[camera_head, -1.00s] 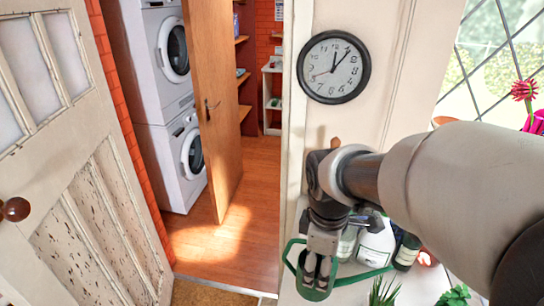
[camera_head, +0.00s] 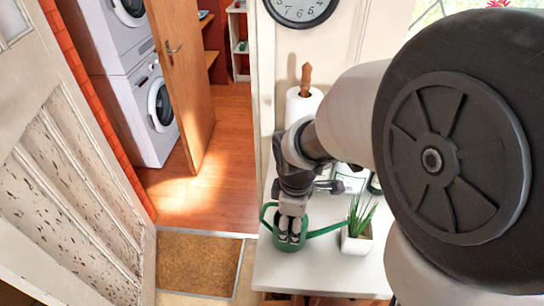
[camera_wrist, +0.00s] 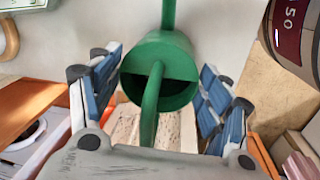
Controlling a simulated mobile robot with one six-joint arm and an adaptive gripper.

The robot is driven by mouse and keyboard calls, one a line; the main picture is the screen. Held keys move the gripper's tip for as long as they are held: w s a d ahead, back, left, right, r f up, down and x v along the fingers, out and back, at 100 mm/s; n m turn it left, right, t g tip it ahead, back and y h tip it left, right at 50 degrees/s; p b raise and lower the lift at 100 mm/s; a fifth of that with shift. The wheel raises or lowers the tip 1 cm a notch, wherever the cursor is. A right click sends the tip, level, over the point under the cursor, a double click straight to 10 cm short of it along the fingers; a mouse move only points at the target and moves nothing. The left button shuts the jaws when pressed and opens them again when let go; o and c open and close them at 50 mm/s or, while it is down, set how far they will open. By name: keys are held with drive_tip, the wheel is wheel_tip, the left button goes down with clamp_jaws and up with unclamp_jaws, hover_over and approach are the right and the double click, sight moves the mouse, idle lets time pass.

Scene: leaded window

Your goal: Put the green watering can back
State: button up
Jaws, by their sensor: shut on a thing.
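The green watering can (camera_head: 288,243) is in my gripper (camera_head: 290,230) at the left end of the white counter in the head view. Its spout points right toward a potted plant, and its looped handle is on the left. In the wrist view the can (camera_wrist: 163,60) sits between my blue-and-grey fingers (camera_wrist: 150,95), its dark opening and handle toward the camera and its spout running up the picture. My gripper is shut on it. I cannot tell whether the can's base touches the counter.
The white counter (camera_head: 330,272) holds a grassy plant in a white pot (camera_head: 356,240) close to the spout, a paper towel roll (camera_head: 303,104) and bottles partly hidden by my arm. An open wooden door (camera_head: 180,75) and a brown mat (camera_head: 198,263) are at left.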

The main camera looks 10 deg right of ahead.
drive_tip(key=shift+f, duration=0.15)
drive_tip(key=o, duration=1.1)
drive_tip(key=shift+o, duration=0.2)
wheel_tip(320, 180, up, 11)
drive_tip(key=s+p, duration=0.1)
drive_tip(key=p, duration=0.4)
drive_tip(key=s+r+m+t, duration=0.3)
drive_tip(key=s+r+m, duration=0.5)
drive_tip(key=s+m, duration=0.4)
drive_tip(key=shift+s+a+m+y, duration=0.15)
drive_tip(key=shift+s+m+y, duration=0.15)
drive_tip(key=shift+s, duration=0.45)
